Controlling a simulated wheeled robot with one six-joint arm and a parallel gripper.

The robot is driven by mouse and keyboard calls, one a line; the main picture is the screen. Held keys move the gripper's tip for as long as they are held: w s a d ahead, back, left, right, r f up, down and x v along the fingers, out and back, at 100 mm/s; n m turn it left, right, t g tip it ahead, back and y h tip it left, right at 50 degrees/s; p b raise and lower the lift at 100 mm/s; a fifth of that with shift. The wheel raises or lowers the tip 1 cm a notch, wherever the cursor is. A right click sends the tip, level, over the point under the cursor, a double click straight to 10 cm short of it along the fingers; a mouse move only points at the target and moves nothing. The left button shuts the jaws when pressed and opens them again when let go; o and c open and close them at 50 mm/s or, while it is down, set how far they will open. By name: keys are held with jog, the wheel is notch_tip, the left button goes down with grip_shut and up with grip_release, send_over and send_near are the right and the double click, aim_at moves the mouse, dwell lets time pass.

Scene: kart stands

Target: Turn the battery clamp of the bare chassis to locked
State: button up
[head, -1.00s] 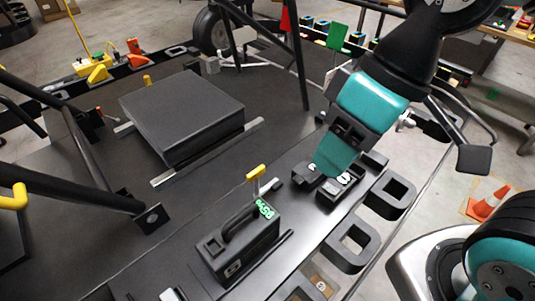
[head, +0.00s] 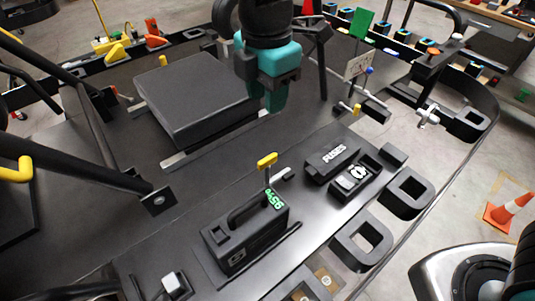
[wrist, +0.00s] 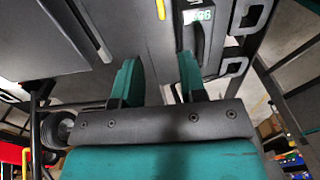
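The battery (head: 243,240) is a black case with a carry handle and a green charge display, seated on the dark chassis floor. The battery clamp (head: 267,160) is a yellow-topped lever standing at the battery's far end; a short grey piece shows beside it. My gripper (head: 268,98) points down beyond the clamp, near the right edge of the large black box, apart from both. In the wrist view, its two teal fingers (wrist: 158,78) are spread with nothing between them. The yellow lever (wrist: 160,9) and the battery (wrist: 203,40) show at the top there.
The large black box (head: 190,98) sits on rails left of my gripper. An open fuse box (head: 357,175) with its lid beside it lies right of the clamp. Black frame tubes (head: 110,178) rise at left. The floor between clamp and large box is clear.

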aim_at(267, 158)
notch_tip(267, 158, down, 16)
jog(key=shift+p, duration=1.2)
grip_shut()
